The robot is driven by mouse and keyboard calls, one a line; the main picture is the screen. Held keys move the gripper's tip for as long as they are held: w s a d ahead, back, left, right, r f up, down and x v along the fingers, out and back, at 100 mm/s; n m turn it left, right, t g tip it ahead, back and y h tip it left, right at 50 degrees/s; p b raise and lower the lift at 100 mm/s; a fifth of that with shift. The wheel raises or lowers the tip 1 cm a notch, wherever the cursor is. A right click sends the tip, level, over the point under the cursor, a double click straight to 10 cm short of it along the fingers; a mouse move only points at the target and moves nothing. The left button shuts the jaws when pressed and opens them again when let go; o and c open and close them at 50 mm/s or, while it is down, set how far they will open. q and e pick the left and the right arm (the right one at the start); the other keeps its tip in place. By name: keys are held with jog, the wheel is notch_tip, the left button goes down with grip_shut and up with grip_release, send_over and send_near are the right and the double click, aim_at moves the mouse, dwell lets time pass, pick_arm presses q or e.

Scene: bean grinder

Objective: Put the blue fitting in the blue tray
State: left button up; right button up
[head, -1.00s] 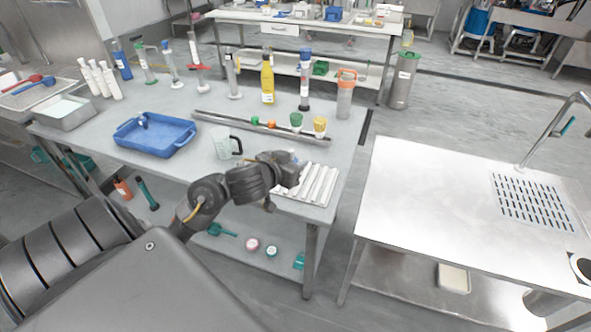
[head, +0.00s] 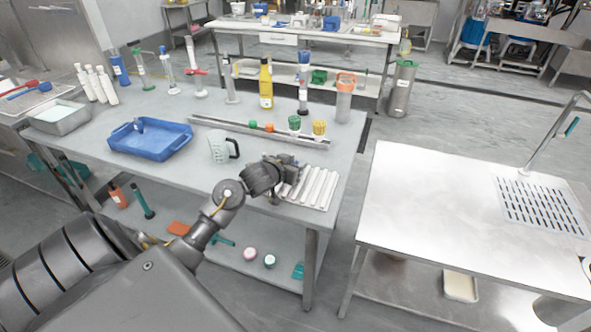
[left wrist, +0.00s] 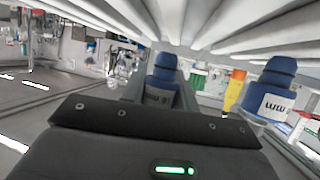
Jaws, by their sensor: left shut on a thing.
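My left gripper (head: 290,163) is over the back left part of the white ridged rack, at the right end of the table. In the left wrist view it is shut on the blue fitting (left wrist: 162,76), which has a pale label with dark letters. In the head view the fitting is hidden by the gripper. A second blue piece with a white label (left wrist: 272,88) shows at right in the wrist view, apart from the fingers. My right gripper is not in view.
A clear beaker (head: 219,147) stands between tray and gripper. The white ridged rack (head: 316,188) lies below the gripper. Behind it is a long rail (head: 215,122) with coloured knobs. Bottles and cylinders line the back. A steel table (head: 440,205) stands at right, across a gap.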

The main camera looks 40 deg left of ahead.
pick_arm(q)
jog(key=shift+f, duration=0.7)
jog(key=shift+f, duration=0.2)
jog(key=o, duration=1)
jog(key=shift+o, duration=0.2)
jog(key=shift+r, duration=0.1)
jog(key=shift+s+r, duration=0.15)
jog(key=p+v, duration=0.1)
jog(key=v, duration=1)
jog(key=shift+s+r+p, duration=0.15)
jog(key=shift+s+p, duration=0.15)
